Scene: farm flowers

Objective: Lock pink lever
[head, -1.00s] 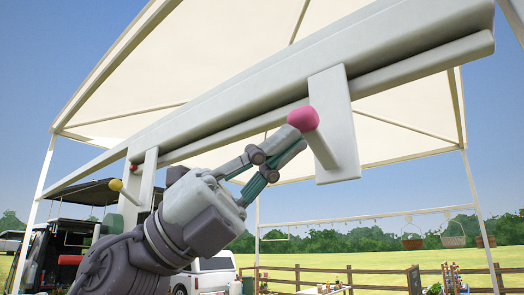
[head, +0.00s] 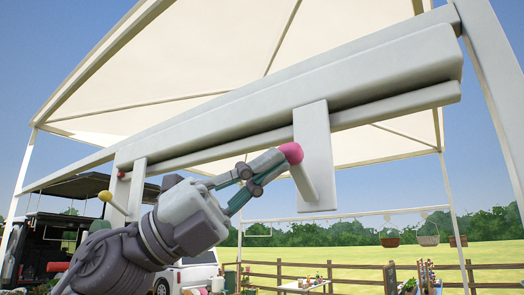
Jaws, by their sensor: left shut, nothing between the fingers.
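The pink lever is a round pink knob (head: 291,153) on a pale stem (head: 305,184). The stem slants down and right to a flat grey plate (head: 316,130) that hangs from the long overhead beam. My left gripper (head: 275,162) is shut and empty. Its fingertips are right at the left side of the pink knob, seemingly against it, with the knob not between them. My right gripper is out of view.
The long grey beam (head: 390,80) runs across under a cream canopy (head: 190,70). A yellow-knobbed lever (head: 105,196) and a small red knob stand at the left. A vehicle, fence (head: 350,268) and hanging baskets are farther back.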

